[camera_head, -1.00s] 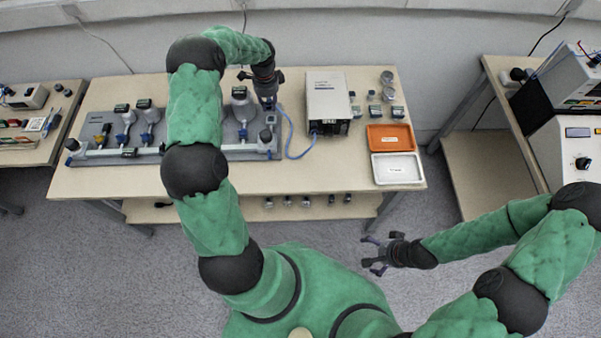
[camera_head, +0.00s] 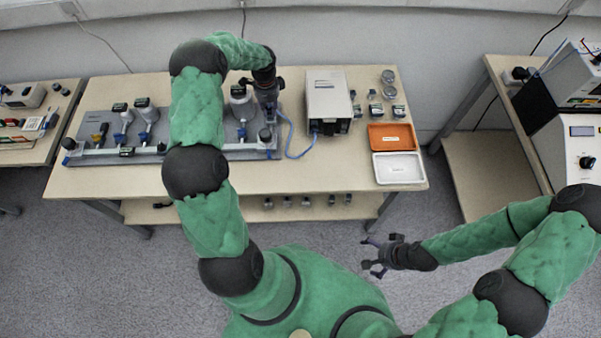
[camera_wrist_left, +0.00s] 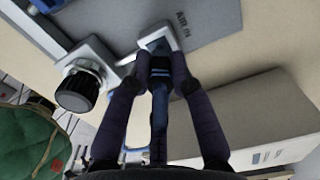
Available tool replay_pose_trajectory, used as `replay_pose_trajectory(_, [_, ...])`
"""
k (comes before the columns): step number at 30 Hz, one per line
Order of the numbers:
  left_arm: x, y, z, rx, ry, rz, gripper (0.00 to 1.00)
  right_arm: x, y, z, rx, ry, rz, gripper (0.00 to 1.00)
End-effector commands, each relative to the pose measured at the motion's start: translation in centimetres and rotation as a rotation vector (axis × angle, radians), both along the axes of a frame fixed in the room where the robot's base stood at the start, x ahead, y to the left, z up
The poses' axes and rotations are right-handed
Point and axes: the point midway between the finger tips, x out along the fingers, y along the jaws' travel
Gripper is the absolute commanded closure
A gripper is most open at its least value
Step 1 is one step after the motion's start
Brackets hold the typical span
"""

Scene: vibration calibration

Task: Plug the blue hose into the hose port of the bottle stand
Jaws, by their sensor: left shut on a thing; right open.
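The blue hose (camera_head: 289,150) loops over the table from the grey box to my left gripper (camera_head: 268,108). In the left wrist view, my left gripper (camera_wrist_left: 159,78) is shut on the hose's dark end fitting, with the blue hose (camera_wrist_left: 160,112) trailing back between the fingers. The fitting's tip is at the pale hose port (camera_wrist_left: 158,38), beside the "AIR IN" lettering; I cannot tell how deep it sits. The bottle stand (camera_head: 88,120) is a grey plate with bottles, valves and a pale rail. My right gripper (camera_head: 380,257) is open and empty, above the floor.
The grey box (camera_head: 327,92) stands right of the stand. An orange tray (camera_head: 391,136) and a white tray (camera_head: 398,168) lie at the table's right end, with small containers behind. A black knob (camera_wrist_left: 80,90) sits close to the left fingers.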

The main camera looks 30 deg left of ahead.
Motion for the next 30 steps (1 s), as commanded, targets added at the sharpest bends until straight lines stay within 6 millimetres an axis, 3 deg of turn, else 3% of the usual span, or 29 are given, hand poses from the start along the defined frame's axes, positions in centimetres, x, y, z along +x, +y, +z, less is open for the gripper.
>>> replay_pose_trajectory(30, [0.00,0.00,-0.85,0.000,0.000,0.000,1.00,0.00,0.00,-0.38,0.000,0.000,0.000,0.00])
